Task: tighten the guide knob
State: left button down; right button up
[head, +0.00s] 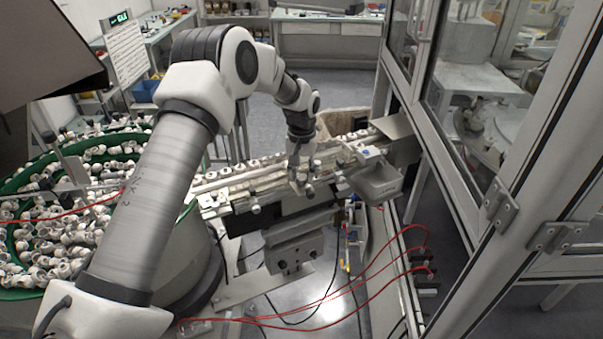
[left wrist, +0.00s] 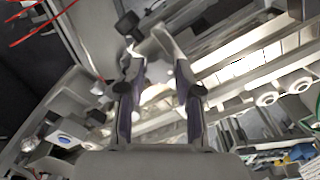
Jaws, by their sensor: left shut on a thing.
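My left gripper (head: 299,181) reaches down from above to the front side of the feed rail, near its middle. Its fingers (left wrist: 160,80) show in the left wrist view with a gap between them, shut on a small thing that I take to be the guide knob. The knob is mostly hidden by the fingers and is too small to make out clearly. The long metal feed rail (head: 232,186) carries a row of white caps. My right gripper does not show.
A green-rimmed bowl (head: 22,192) full of white caps stands at left. A glass-doored machine frame (head: 450,190) closes off the right. Red cables (head: 335,290) hang in front of the rail.

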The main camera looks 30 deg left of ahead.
aim_at(302, 176)
pick_arm(q)
jog(key=shift+r, duration=0.1)
dwell(0.4)
jog(key=c, duration=0.8)
grip_release()
jog(key=shift+w, duration=0.1)
notch_tip(302, 176, up, 12)
jog(key=shift+f, duration=0.15)
jog(key=shift+w, duration=0.1)
